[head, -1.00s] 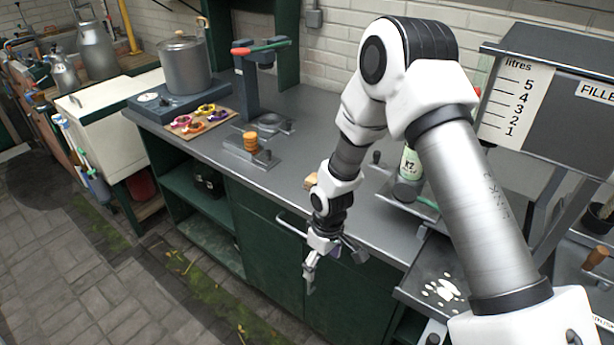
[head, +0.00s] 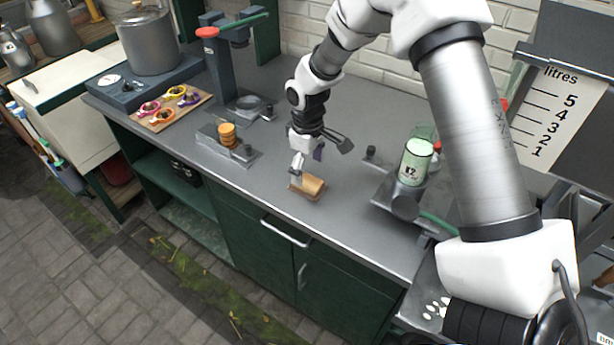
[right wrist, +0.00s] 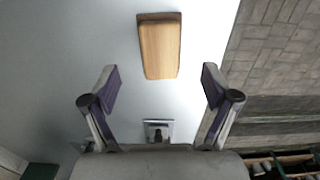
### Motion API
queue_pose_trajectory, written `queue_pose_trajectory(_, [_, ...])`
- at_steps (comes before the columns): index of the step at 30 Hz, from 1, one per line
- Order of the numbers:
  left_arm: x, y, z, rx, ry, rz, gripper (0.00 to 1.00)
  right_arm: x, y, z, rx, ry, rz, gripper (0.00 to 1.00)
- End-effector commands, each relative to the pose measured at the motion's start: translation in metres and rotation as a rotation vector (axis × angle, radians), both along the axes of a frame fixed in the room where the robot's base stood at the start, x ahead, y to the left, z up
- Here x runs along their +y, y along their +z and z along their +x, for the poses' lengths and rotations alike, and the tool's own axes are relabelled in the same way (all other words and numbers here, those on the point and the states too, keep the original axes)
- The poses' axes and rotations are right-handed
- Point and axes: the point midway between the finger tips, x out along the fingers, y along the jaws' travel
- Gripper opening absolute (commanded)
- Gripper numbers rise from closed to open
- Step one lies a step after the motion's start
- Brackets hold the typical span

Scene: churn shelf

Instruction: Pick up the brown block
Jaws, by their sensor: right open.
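The brown block (head: 307,186) lies on the grey counter near its front edge in the head view. In the right wrist view the block (right wrist: 160,48) is a light wooden piece with a darker end, beyond my fingertips and roughly midway between them. My right gripper (head: 319,160) is above the counter, just behind the block in the head view. In the right wrist view my right gripper (right wrist: 160,82) is open, with nothing between its fingers. My left gripper is not in view.
A grey fixture with a stack of orange discs (head: 228,135) stands left of the block. A stand with a green-white jar (head: 415,162) is to the right. Farther left are a board with colourful rings (head: 172,106) and a metal pot (head: 148,40). Counter around the block is clear.

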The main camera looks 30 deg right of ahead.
Motion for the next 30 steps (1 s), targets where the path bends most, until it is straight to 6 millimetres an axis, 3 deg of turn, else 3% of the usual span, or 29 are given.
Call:
queue_pose_trajectory(9, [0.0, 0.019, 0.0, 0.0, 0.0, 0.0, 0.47, 0.0, -0.049, 0.0, 0.001, 0.0, 0.0, 0.86])
queue_pose_trajectory(16, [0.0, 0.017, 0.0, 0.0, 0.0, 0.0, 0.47, 0.0, -0.053, 0.0, -0.001, 0.0, 0.0, 0.86])
queue_pose_trajectory(21, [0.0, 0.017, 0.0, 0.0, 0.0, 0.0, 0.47, 0.0, -0.053, 0.0, -0.001, 0.0, 0.0, 0.26])
queue_pose_trajectory(22, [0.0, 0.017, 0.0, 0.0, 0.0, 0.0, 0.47, 0.0, -0.053, 0.0, -0.001, 0.0, 0.0, 0.23])
queue_pose_trajectory(30, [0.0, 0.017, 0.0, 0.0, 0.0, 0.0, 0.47, 0.0, -0.053, 0.0, -0.001, 0.0, 0.0, 0.22])
